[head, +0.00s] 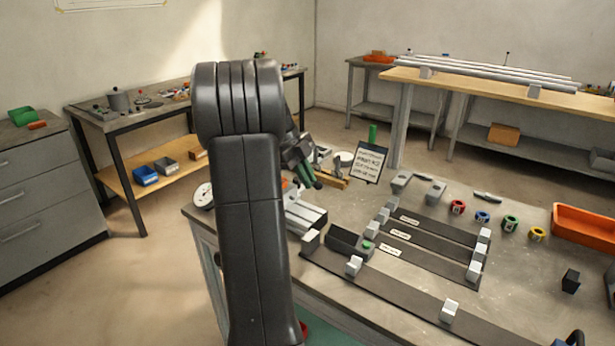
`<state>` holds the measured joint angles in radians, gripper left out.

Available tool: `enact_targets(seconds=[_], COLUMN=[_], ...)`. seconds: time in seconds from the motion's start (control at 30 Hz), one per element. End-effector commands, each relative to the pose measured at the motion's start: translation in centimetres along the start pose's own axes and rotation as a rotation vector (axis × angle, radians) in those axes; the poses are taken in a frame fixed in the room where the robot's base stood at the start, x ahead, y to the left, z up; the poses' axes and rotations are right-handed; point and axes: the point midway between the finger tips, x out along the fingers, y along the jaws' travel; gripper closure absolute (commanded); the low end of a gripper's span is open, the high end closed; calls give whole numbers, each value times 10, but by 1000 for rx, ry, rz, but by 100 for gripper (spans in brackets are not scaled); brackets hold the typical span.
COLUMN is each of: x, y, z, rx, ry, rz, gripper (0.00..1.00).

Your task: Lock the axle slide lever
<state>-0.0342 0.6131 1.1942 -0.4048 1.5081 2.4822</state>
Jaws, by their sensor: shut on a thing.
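My gripper (306,174) is low over the left part of the workbench, pointing down and right, with dark green fingers. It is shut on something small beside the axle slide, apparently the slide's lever. The lever itself is too small and too covered to make out. The axle slide appears to be the light grey metal block assembly (305,215) just below the fingers. My arm hides its left part. A small orange-red part (285,184) shows at the arm's edge. I cannot tell the lever's position.
A sign (369,162) and a brass-coloured block (334,182) stand close behind my gripper. A round dial (203,196) is left of my arm. Dark strips with grey blocks (448,311), coloured rings (482,217) and an orange bin (585,226) lie right.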

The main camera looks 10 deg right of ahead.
Motion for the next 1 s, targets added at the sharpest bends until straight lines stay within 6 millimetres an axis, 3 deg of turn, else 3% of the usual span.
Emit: enact_targets(seconds=[0.2, 0.23, 0.33, 0.73, 1.0], x=[-1, -1, -1, -9, -65], y=[0, 0, 0, 0, 0], z=[0, 0, 0, 0, 1], rx=[1, 1, 0, -1, -2], ry=[-1, -1, -1, -1, -4], rz=[-1, 0, 0, -1, -3], gripper=[100, 86, 68, 68, 68])
